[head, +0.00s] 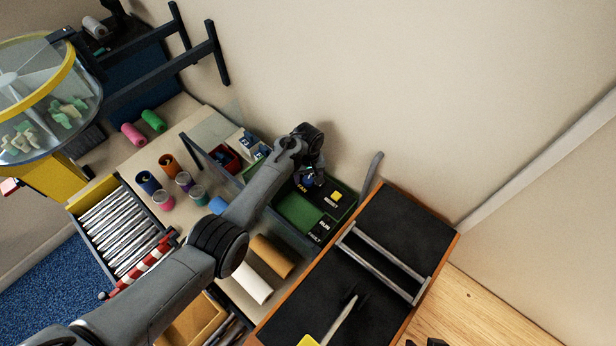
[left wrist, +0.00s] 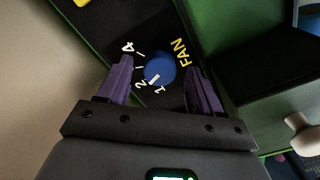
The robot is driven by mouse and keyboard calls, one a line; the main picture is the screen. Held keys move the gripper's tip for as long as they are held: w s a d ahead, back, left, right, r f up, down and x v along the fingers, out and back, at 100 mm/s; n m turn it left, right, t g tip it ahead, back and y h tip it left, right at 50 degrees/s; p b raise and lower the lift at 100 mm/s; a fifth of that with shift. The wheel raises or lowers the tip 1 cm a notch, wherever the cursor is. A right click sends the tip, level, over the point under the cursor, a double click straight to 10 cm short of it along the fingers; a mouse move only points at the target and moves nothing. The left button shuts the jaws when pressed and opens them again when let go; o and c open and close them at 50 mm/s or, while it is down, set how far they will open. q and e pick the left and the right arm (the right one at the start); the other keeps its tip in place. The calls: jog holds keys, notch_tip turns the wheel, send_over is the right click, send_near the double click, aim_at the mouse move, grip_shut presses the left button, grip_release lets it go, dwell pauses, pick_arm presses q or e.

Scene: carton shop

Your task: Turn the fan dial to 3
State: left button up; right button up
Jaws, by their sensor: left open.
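The blue fan dial (left wrist: 160,68) sits on a dark panel next to the yellow word FAN, with white numbers around it. Its white pointer line faces the lower left, near the 1 and 2; I cannot tell exactly which. My left gripper (left wrist: 157,72) is open, with its purple fingers on either side of the dial. I cannot tell whether they touch it. In the head view the dial (head: 308,181) shows just below my left gripper (head: 311,173), at the control panel. My right gripper is not clearly in view.
The panel also has a yellow button (head: 337,196) and a green area (head: 299,212). A black-topped bench with a grey rail (head: 380,264) stands to the right. Spools and rolls cover the table at left. A dark shape at the bottom edge is unclear.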

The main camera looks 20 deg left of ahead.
pick_arm(q)
jog(key=shift+f, duration=0.2)
jog(key=c, duration=1.1)
jog(key=shift+o, duration=0.2)
